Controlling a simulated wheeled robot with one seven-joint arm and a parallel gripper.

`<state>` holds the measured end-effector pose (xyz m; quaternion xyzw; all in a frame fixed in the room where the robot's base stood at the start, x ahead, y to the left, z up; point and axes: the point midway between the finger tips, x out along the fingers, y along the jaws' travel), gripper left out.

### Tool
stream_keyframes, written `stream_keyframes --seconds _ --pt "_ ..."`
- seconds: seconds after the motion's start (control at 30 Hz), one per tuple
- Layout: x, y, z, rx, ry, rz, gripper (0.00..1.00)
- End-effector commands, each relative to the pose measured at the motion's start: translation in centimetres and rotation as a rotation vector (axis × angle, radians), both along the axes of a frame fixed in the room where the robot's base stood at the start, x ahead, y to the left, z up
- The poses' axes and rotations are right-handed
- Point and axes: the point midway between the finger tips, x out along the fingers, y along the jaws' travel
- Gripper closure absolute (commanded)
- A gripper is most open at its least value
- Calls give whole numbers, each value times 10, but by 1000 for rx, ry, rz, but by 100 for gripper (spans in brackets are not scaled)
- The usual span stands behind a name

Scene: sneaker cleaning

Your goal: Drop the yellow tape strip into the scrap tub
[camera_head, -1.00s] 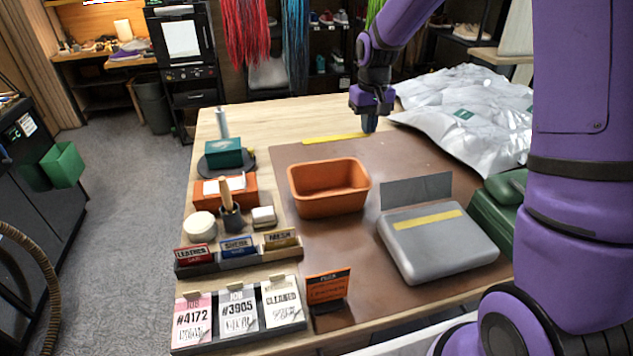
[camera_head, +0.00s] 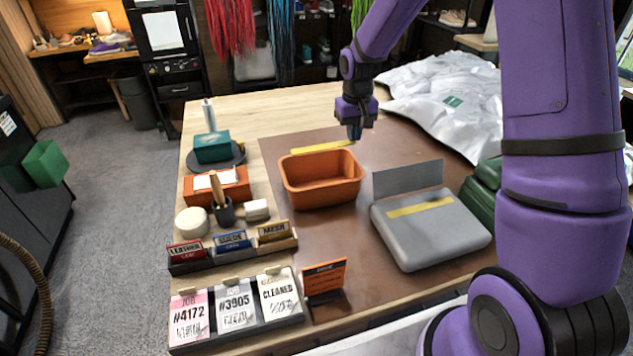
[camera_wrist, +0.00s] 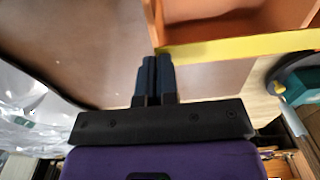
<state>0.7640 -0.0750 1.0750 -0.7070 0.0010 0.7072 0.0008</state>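The yellow tape strip (camera_head: 318,148) is held by its right end in my gripper (camera_head: 355,134) and extends left behind the far rim of an open orange tub (camera_head: 322,190). In the wrist view, my gripper's dark fingers (camera_wrist: 157,62) are close together at the end of the strip (camera_wrist: 235,46). There the strip crosses in front of the tub wall (camera_wrist: 220,28). The tub looks empty in the head view. The strip appears raised above the brown mat, but its exact height is hard to tell.
A grey case (camera_head: 432,238) with another yellow strip on top and an upright grey panel (camera_head: 408,180) stand right of the tub. Crumpled silvery sheeting (camera_head: 445,95) lies at the back right. A brush cup (camera_head: 225,212), an orange box (camera_head: 235,192) and label stands line the left side.

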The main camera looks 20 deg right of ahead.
Motion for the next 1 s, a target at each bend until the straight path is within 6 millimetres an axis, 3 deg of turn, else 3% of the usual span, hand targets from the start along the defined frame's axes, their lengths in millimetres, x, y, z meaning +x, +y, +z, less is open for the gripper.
stream_keyframes --seconds 0.13,0.3,0.67,1.0 --pt "0 0 0 0 0 0 100" --pt "0 0 0 0 0 0 69" --pt "0 0 6 0 -3 -1 69" --pt "1 0 64 0 -4 0 69"
